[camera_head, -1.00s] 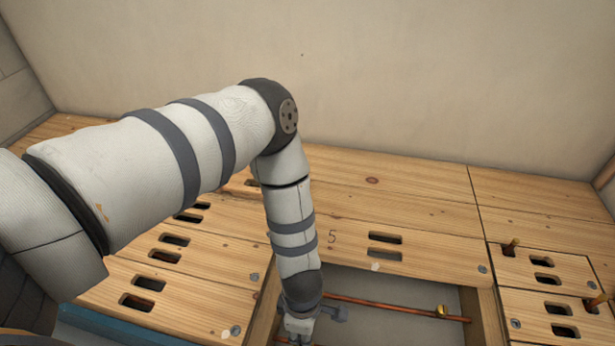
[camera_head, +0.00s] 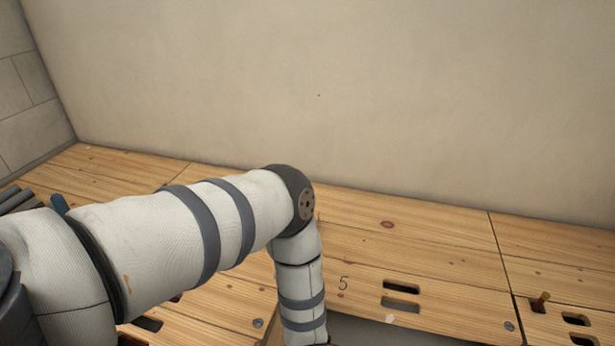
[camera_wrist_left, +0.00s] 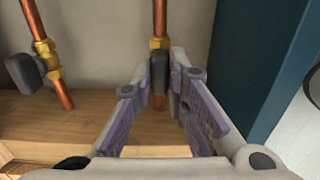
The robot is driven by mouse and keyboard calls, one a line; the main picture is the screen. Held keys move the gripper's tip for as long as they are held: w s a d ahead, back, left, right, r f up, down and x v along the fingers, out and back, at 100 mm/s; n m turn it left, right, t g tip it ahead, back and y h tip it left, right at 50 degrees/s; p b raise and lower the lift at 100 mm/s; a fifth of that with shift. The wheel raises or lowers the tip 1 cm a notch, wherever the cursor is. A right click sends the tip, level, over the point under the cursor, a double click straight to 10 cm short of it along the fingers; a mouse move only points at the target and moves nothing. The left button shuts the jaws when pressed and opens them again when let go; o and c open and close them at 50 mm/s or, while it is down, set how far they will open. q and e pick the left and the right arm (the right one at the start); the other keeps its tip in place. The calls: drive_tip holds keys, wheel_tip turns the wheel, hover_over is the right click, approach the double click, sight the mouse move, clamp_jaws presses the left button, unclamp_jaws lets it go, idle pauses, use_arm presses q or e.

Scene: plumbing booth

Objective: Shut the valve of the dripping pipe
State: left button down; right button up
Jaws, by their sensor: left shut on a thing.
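In the left wrist view my left gripper (camera_wrist_left: 161,78) is shut on the dark handle (camera_wrist_left: 159,68) of a brass valve (camera_wrist_left: 158,44). That valve sits on an upright copper pipe (camera_wrist_left: 160,16), with a finger on each side of the handle. A second copper pipe (camera_wrist_left: 33,18) at the left has its own brass valve (camera_wrist_left: 47,54) with a dark grey handle (camera_wrist_left: 22,71), apart from the gripper. No drip shows on either pipe. In the head view only my left arm shows, its gripper below the frame. My right gripper is in neither view.
A wooden board (camera_wrist_left: 60,112) lies below and behind the pipes. A dark blue upright panel (camera_wrist_left: 240,70) stands close to the right of my left gripper. In the head view, wooden panels (camera_head: 440,270) with slots, one marked 5, run along the plain wall (camera_head: 400,100).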

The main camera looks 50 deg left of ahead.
use_arm(q)
drive_tip(key=shift+m, duration=0.4)
drive_tip(key=m, duration=0.3)
drive_tip(key=shift+m, duration=0.3)
drive_tip(key=m, duration=0.4)
drive_tip(key=shift+m+p, duration=0.3)
drive_tip(key=shift+p, duration=0.1)
drive_tip(key=m, duration=0.4)
drive_tip(key=shift+m, duration=0.3)
drive_tip(key=shift+m+p, duration=0.35)
drive_tip(key=shift+m, duration=1.85)
drive_tip(key=c, duration=1.6)
unclamp_jaws()
